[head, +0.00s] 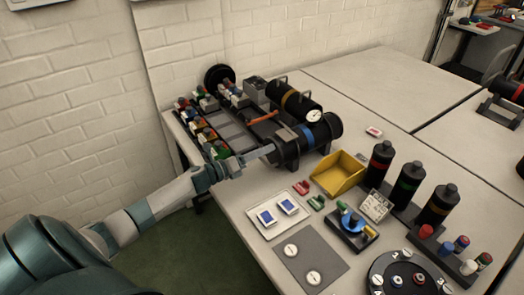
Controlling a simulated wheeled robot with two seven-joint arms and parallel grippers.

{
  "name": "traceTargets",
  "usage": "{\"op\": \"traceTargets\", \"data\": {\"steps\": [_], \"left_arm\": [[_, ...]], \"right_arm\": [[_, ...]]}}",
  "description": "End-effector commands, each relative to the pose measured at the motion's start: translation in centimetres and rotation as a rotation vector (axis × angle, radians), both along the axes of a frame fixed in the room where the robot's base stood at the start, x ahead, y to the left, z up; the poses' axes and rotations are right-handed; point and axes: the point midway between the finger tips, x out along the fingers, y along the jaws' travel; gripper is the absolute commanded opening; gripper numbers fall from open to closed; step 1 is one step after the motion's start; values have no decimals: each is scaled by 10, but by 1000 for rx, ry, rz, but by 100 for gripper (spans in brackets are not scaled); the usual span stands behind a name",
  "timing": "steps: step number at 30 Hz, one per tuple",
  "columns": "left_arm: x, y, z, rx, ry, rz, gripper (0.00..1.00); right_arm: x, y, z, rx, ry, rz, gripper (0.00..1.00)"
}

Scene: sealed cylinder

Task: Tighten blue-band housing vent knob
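The blue-band housing (322,132) is a black cylinder lying on its side near the back of the table. Its blue band (306,137) circles its middle, and its left end faces my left arm. My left gripper (268,151) reaches in from the left, with its fingertips at or just before that left end. I cannot tell whether they touch it. The vent knob cannot be made out; the gripper may hide it. The fingers are too small to show whether they are open or shut. My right gripper is out of view.
A yellow-band cylinder (289,103) lies just behind, with a round gauge (314,116) nearby. A yellow bin (338,174) stands in front right. Upright black bottles (408,183) stand farther right. A white tray (267,232) and a grey mat (318,250) lie near the front edge.

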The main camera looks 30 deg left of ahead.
Motion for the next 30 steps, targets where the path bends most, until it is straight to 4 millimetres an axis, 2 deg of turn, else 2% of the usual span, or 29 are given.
{"op": "traceTargets", "data": {"steps": [5, 6, 11, 22, 30], "left_arm": [[0, 0, 0, 0, 0, 0, 39], [0, 0, 0, 0, 0, 0, 37], [0, 0, 0, 0, 0, 0, 0], [0, 0, 0, -24, 10, 0, 0], [0, 0, 0, -131, 54, 0, 0]], "right_arm": [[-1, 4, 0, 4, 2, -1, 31], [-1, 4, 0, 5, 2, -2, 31], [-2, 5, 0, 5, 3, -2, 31], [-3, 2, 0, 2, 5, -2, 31], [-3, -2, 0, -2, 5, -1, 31]]}}
